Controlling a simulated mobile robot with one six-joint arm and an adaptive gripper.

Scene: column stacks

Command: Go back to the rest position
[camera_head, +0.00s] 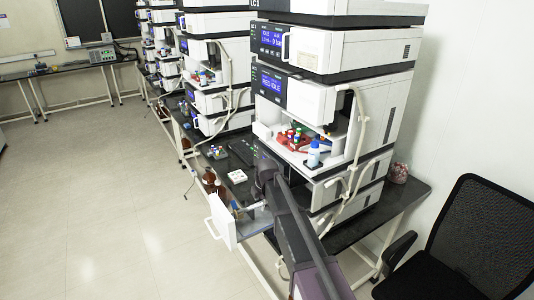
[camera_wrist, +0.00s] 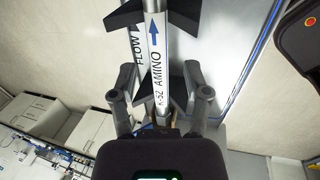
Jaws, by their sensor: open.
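My gripper (camera_wrist: 160,76) is open in the wrist view, with its two grey fingers apart on either side of a silver column (camera_wrist: 155,55). The column has a white label reading AMINO and a blue arrow. The fingers do not visibly close on it. A second label reading FLOW (camera_wrist: 136,45) shows just to its left. Black clips (camera_wrist: 125,16) cross the columns. In the head view my arm reaches over the bench edge near an open drawer with a white front (camera_head: 222,220); the fingertips are too small to make out there.
A black chair (camera_head: 480,240) stands right. Floor at left is clear.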

